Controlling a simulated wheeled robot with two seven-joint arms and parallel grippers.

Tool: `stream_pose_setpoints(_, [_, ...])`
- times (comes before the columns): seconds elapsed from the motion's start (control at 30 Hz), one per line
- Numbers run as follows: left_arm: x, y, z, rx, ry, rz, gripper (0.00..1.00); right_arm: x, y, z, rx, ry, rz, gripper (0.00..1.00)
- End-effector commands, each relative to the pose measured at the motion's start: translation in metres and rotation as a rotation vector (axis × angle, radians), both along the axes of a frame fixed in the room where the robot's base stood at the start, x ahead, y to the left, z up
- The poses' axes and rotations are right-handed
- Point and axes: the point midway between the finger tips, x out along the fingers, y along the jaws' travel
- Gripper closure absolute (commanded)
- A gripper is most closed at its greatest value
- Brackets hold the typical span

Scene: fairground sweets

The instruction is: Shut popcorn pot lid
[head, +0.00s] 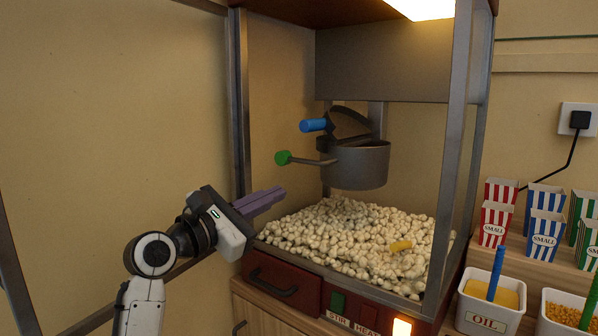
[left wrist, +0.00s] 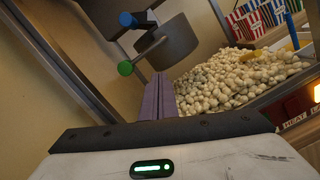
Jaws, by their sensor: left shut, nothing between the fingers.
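The grey popcorn pot (head: 358,165) hangs inside the popcorn machine above a heap of popcorn. Its dark lid (head: 350,122) stands tilted up, open, with a blue handle (head: 313,125) pointing left. A green-knobbed lever (head: 283,158) sticks out left from the pot. My left gripper (head: 272,196) is shut and empty, at the machine's open left side, below and left of the pot. In the left wrist view the purple fingers (left wrist: 158,98) are together, below the pot (left wrist: 166,48); the blue handle (left wrist: 127,20) and green knob (left wrist: 125,68) show above them. My right gripper is out of view.
Popcorn (head: 345,235) fills the machine floor, with a yellow object (head: 400,246) on it. A metal post (head: 452,150) bounds the machine at right. Striped boxes (head: 545,230) and an oil tub (head: 490,306) stand at right. A swung-open door frame stands at left.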

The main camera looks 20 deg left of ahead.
Motion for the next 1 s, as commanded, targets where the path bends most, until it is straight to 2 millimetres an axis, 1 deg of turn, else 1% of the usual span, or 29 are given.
stream_pose_setpoints(0.03, [0.002, 0.004, 0.027, -0.096, -0.018, -0.015, 1.00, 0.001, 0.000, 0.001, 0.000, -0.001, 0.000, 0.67])
stream_pose_setpoints(0.1, [0.002, 0.007, 0.048, -0.195, -0.026, -0.037, 1.00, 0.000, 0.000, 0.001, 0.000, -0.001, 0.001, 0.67])
stream_pose_setpoints(0.2, [0.004, 0.009, 0.065, -0.272, -0.032, -0.054, 1.00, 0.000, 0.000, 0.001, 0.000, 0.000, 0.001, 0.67])
stream_pose_setpoints(0.27, [0.007, 0.008, 0.070, -0.290, -0.032, -0.059, 1.00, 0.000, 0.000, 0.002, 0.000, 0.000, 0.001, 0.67])
stream_pose_setpoints(0.37, [0.018, 0.003, 0.074, -0.291, -0.031, -0.060, 1.00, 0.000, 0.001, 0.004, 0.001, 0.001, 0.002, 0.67])
stream_pose_setpoints(0.6, [0.059, -0.014, 0.084, -0.287, -0.030, -0.059, 1.00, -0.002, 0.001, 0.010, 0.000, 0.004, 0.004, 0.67])
stream_pose_setpoints(0.7, [0.073, -0.020, 0.087, -0.286, -0.031, -0.058, 1.00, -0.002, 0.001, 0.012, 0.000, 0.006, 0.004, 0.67])
stream_pose_setpoints(0.83, [0.085, -0.025, 0.090, -0.285, -0.031, -0.057, 1.00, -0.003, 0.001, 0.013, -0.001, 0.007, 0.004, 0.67])
stream_pose_setpoints(1.0, [0.091, -0.028, 0.091, -0.284, -0.032, -0.057, 1.00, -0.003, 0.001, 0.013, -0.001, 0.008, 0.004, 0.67])
